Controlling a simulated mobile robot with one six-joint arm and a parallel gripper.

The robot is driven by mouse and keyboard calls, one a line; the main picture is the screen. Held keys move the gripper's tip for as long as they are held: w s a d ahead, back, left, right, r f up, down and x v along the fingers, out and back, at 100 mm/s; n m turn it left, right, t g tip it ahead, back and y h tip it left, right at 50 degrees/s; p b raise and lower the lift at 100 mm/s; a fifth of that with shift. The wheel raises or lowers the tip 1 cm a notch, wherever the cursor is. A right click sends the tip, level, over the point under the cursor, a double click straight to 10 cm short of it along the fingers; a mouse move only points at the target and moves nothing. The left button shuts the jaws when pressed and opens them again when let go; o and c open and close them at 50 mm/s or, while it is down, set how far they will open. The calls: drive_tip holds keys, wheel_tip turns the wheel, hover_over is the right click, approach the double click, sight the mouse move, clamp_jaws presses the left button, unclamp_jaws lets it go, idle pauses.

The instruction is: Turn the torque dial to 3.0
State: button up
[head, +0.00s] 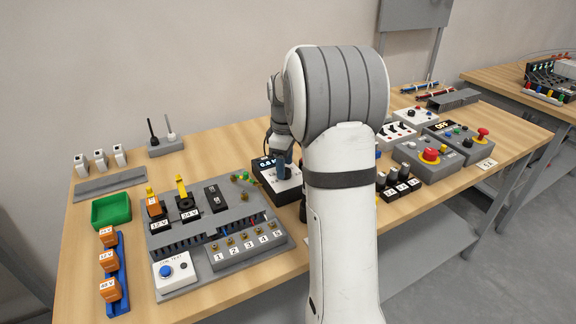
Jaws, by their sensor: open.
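I cannot make out a dial marked for torque in the head view. A small dark box (262,181) with a lit display (265,163) stands mid-bench, and its pale top face (291,184) is partly covered by my arm. The display digits are too small to read surely. My gripper (282,160) is over this box, at the end of my bent arm. It is open, but the arm hides much of it, and I cannot tell whether it touches anything. A dark blue upright shape (280,169) shows just below it, on or above the box.
Left of the box is a grey fixture (190,232) with numbered terminals, and a green tray (111,210). On the right are a black row of labelled blocks (402,186) and grey panels with red buttons (430,155). Bare wood shows along the bench's back edge.

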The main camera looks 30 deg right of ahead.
drive_tip(key=shift+f, duration=0.7)
